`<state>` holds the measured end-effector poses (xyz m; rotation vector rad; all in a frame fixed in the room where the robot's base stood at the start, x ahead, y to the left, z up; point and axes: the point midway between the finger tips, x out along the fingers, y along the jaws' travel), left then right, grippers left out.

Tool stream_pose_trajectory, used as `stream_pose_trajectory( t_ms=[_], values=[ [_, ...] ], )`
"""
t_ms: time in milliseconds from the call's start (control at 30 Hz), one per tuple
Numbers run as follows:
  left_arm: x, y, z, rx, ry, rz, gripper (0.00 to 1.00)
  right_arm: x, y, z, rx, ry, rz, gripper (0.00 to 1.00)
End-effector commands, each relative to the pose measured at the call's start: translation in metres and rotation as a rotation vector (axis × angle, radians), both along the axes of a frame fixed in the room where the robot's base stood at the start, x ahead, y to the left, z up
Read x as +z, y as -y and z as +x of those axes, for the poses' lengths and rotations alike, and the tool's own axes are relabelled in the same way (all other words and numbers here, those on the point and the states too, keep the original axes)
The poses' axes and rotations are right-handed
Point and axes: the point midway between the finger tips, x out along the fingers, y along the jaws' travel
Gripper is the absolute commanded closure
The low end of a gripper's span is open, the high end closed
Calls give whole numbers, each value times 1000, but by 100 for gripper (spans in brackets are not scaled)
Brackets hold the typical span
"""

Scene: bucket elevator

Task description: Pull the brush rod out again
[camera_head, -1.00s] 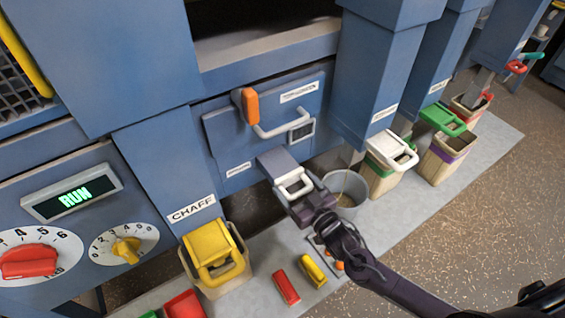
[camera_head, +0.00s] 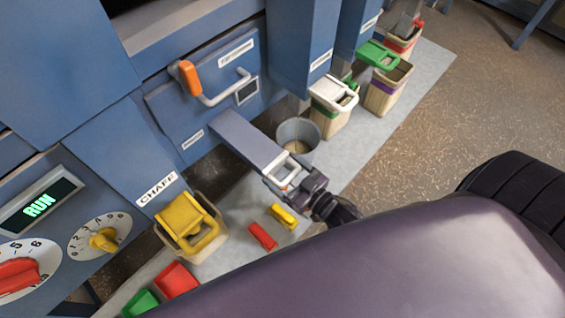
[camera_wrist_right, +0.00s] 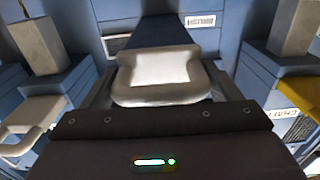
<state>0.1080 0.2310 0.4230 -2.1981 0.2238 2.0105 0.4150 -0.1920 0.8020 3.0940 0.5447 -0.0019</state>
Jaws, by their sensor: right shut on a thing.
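A flat blue bar (camera_head: 245,137), which I take to be the brush rod, sticks out of the front of the blue machine and slopes toward me. Its white loop handle (camera_head: 287,172) is at the near end. My right gripper (camera_head: 288,180) is shut on this handle. In the right wrist view, the white handle (camera_wrist_right: 160,70) lies just past the gripper's dark edge, with the dark blue bar (camera_wrist_right: 165,33) running back to the machine. The far end of the bar is hidden inside the machine. My left gripper is not in view.
A grey bucket (camera_head: 298,137) stands close beside the bar. A yellow-lidded bin (camera_head: 190,222) stands under the chaff chute; white- and green-lidded bins (camera_head: 335,95) stand further back. Red and yellow blocks (camera_head: 262,236) lie on the mat. My arm fills the lower right.

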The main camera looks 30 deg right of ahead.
Motion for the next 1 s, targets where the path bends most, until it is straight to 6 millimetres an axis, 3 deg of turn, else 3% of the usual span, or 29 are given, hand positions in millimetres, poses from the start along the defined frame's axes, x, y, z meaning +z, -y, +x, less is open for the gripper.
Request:
stream_pose_trajectory(
  t_ms=[33,67,100,467,800,1000],
  values=[
    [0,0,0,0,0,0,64,-2,4,-1,-6,-1,-8,57],
    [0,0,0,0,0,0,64,-2,4,-1,-6,-1,-8,14],
    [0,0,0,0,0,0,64,-2,4,-1,-6,-1,-8,9],
    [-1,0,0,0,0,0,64,-2,3,-6,-2,-4,-5,9],
    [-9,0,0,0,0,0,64,-3,22,-57,-3,-6,-5,9],
    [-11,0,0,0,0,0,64,-2,30,-74,-5,-2,-5,9]
  ],
)
